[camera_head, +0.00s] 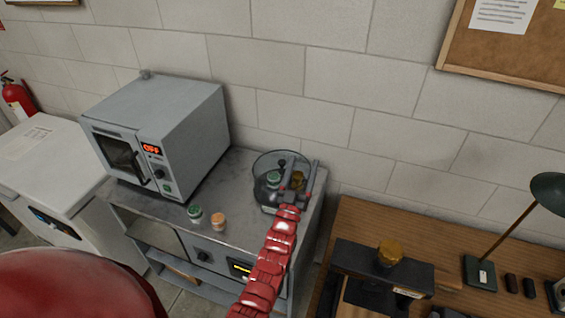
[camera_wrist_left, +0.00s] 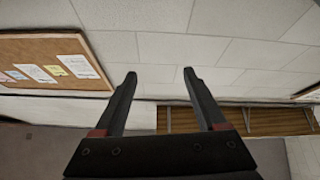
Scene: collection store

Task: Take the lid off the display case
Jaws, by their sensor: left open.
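The display case (camera_head: 261,186) is a clear round container on the right end of the grey counter in the head view. A small dark knob (camera_head: 281,163) shows at its top, seemingly on its clear lid. A green-topped jar (camera_head: 273,179) and an amber piece (camera_head: 298,179) show in or behind the case. My left gripper (camera_head: 298,171) overlaps the case's right side in the head view; I cannot tell whether it touches. In the left wrist view its two fingers (camera_wrist_left: 160,74) are apart with nothing between them. My right gripper is not in view.
A grey oven (camera_head: 195,125) stands on the counter's left, with a green-topped jar (camera_head: 195,214) and an orange-topped jar (camera_head: 218,220) in front. A wooden desk (camera_head: 410,232) with a green lamp (camera_head: 549,188) lies right. The block wall (camera_head: 335,80) is close behind the case.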

